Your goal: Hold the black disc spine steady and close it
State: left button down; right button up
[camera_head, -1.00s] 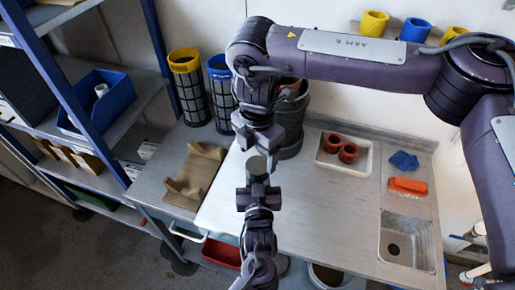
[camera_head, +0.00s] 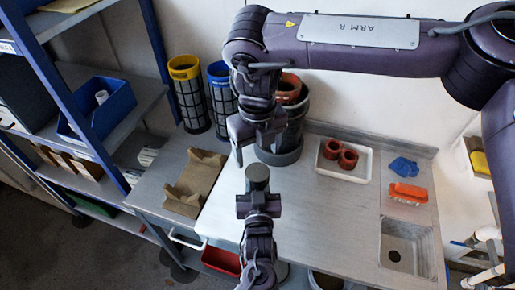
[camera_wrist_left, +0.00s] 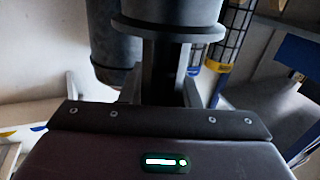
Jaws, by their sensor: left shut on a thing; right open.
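The black disc spine (camera_head: 257,178) stands upright in my left gripper (camera_head: 257,196), above the front part of the bench. In the left wrist view the spine (camera_wrist_left: 168,27) shows as a dark, wide round body with a flange and a narrower stem; its top is cut off. The left gripper (camera_wrist_left: 163,92) is shut on this stem. My right gripper (camera_head: 256,146) is open and empty, fingers pointing down, just above the spine and apart from it in the picture. Whether the spine is closed cannot be told.
A dark pot (camera_head: 291,125) with an orange-red part on top stands behind the right gripper. Two mesh cylinders, yellow-topped (camera_head: 188,92) and blue-topped (camera_head: 222,98), stand left of it. A white tray (camera_head: 326,172) holds red rings. A sink (camera_head: 406,243) is at right; the middle bench is clear.

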aim_at(257, 171)
jog(key=shift+f, duration=4.05)
jog(key=c, duration=1)
jog(key=shift+m, duration=0.9)
jog(key=o, duration=1.2)
notch_tip(257, 171, up, 12)
jog(key=shift+r, duration=0.1)
